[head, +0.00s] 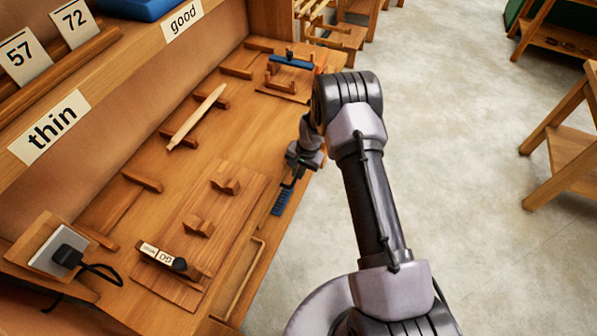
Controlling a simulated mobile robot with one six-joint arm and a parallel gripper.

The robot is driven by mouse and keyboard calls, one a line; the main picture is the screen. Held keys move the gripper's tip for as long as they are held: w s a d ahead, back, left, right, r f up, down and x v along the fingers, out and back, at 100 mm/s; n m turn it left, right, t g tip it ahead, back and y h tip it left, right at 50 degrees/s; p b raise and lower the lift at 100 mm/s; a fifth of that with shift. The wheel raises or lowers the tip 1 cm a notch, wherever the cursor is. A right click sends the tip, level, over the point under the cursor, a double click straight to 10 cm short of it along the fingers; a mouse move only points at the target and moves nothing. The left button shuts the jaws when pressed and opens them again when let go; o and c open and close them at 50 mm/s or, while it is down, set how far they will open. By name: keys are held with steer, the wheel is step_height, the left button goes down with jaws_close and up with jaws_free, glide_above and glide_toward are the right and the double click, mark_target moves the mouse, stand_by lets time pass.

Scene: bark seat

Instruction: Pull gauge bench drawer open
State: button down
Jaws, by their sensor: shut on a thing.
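The wooden gauge bench (165,195) runs along the left, with its front edge towards the floor. My gripper (291,180) is at this front edge, right of the middle board, pointing down. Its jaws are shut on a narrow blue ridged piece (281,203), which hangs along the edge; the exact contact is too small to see. I cannot tell whether this piece belongs to the drawer. No drawer gap is clearly visible, and my arm hides part of the bench front.
On the bench are a board with wooden blocks (208,235), a pale rolling-pin-like rod (197,116), a dark-ended labelled gauge (163,257) and a blue-topped stand (292,64). A black device with a cable (68,256) sits at left. The floor (455,150) is clear; a wooden stool (565,150) stands right.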

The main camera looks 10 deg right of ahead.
stand_by(0.8)
steer(key=s+d+b, duration=0.5)
steer(key=s+d, duration=0.7)
steer(key=d, duration=0.5)
steer(key=shift+s, duration=0.3)
steer(key=shift+d, duration=0.1)
steer(key=c, duration=1.7)
jaws_free()
steer(key=shift+r, duration=0.1)
steer(key=d+r+p, duration=0.1)
steer(key=r+p, duration=0.1)
steer(key=r, duration=0.3)
steer(key=s+r+p, duration=0.1)
steer(key=r+p, duration=0.1)
steer(key=r, duration=0.4)
steer(key=s+d+r+p, duration=0.1)
steer(key=r+p, duration=0.1)
steer(key=r, duration=0.4)
steer(key=shift+d, duration=0.35)
